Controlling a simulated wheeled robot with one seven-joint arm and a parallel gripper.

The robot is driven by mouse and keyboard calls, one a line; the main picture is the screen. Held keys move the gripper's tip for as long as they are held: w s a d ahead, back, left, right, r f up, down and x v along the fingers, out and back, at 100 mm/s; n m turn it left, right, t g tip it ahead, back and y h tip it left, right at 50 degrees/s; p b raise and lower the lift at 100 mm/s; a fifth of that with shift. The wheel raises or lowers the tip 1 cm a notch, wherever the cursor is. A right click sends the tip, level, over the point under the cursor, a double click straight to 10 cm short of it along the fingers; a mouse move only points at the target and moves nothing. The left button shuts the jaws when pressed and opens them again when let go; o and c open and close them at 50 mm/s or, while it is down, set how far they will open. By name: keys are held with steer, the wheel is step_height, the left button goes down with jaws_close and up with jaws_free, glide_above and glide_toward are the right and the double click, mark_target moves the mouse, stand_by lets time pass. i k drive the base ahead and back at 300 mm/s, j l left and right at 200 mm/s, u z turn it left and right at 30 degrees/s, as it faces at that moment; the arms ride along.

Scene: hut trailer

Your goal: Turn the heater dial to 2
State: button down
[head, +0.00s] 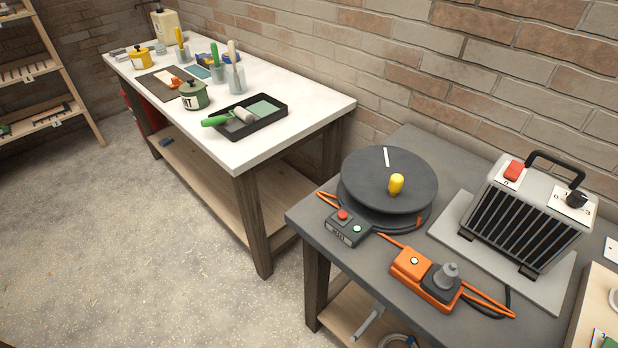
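The heater (524,220) is a light grey box with a black front grille and a black top handle, standing on a grey plate at the right of the dark grey table. Its dial (576,199) is a small black knob on a white plate at the heater's top right. The dial's marks are too small to read, so I cannot tell its setting. A red switch (513,171) sits at the top left of the heater. My gripper is not in view.
On the grey table (412,150) stand a dark turntable (370,176) with a yellow knob, a small button box (347,228) and an orange power strip (411,265) with cable. A white-topped bench (320,92) with paint items stands left. The floor at left is clear.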

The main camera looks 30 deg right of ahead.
mark_target(577, 198)
steer(key=z, duration=1.4)
steer(key=k+u, duration=0.15)
